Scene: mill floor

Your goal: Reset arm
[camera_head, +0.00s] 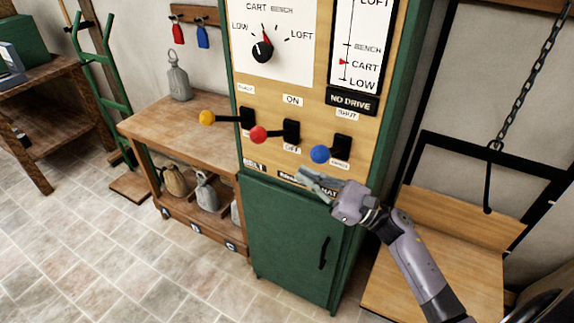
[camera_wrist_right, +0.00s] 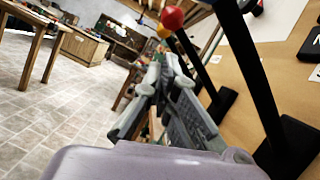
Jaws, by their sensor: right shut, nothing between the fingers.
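My right gripper (camera_head: 312,181) is shut and empty in the head view. It is in front of the control cabinet, just below the blue-knobbed lever (camera_head: 320,154). In the right wrist view its fingers (camera_wrist_right: 157,85) are together beside the levers, with nothing between them. A red-knobbed lever (camera_head: 258,134) and a yellow-knobbed lever (camera_head: 207,118) are to the left on the same panel. My right arm comes in from the lower right. My left gripper is not in view.
The green cabinet (camera_head: 290,240) stands in the middle. A wooden bench (camera_head: 190,128) with a grey weight (camera_head: 178,80) is on its left, with sacks on the lower shelf. A chain (camera_head: 520,85) hangs over a wooden platform (camera_head: 440,260) on the right. The tiled floor at front left is clear.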

